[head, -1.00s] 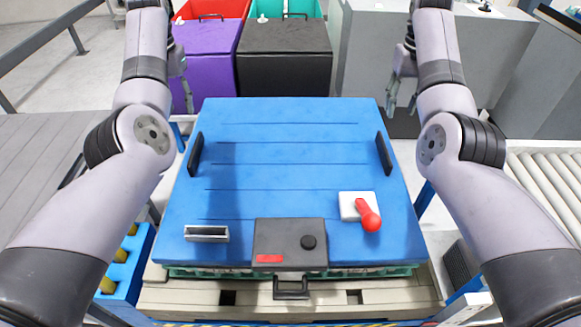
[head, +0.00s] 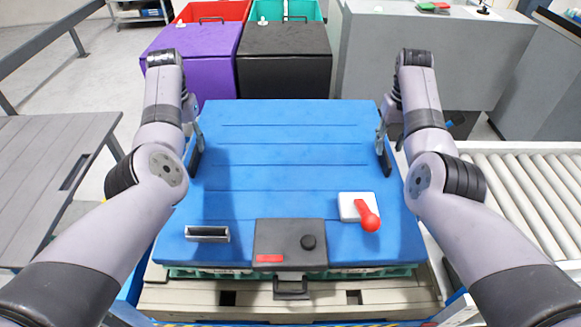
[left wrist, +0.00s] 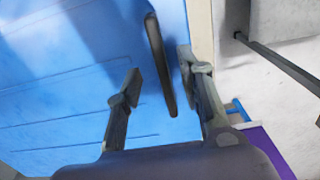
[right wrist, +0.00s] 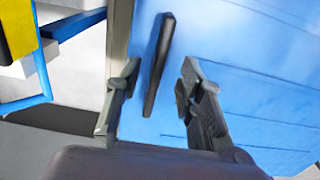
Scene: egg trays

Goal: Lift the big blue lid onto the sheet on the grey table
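The big blue lid (head: 270,185) lies flat on the green trays (head: 200,272) in the middle of the head view. It has a dark handle at each side. My left gripper (head: 195,145) is at the left handle (head: 193,165). In the left wrist view my left gripper (left wrist: 155,82) is open, and the left handle (left wrist: 160,65) stands between its fingers. My right gripper (head: 382,142) is at the right handle (head: 386,165). In the right wrist view my right gripper (right wrist: 158,82) is open, with the right handle (right wrist: 158,65) between its fingers. I cannot make out the sheet.
A dark box (head: 290,232), a red-handled switch (head: 358,208) and a small metal bracket (head: 207,234) are on the lid's near part. Purple (head: 190,65) and black (head: 285,60) bins stand behind. A grey slatted table (head: 50,175) is left, a roller conveyor (head: 530,190) right.

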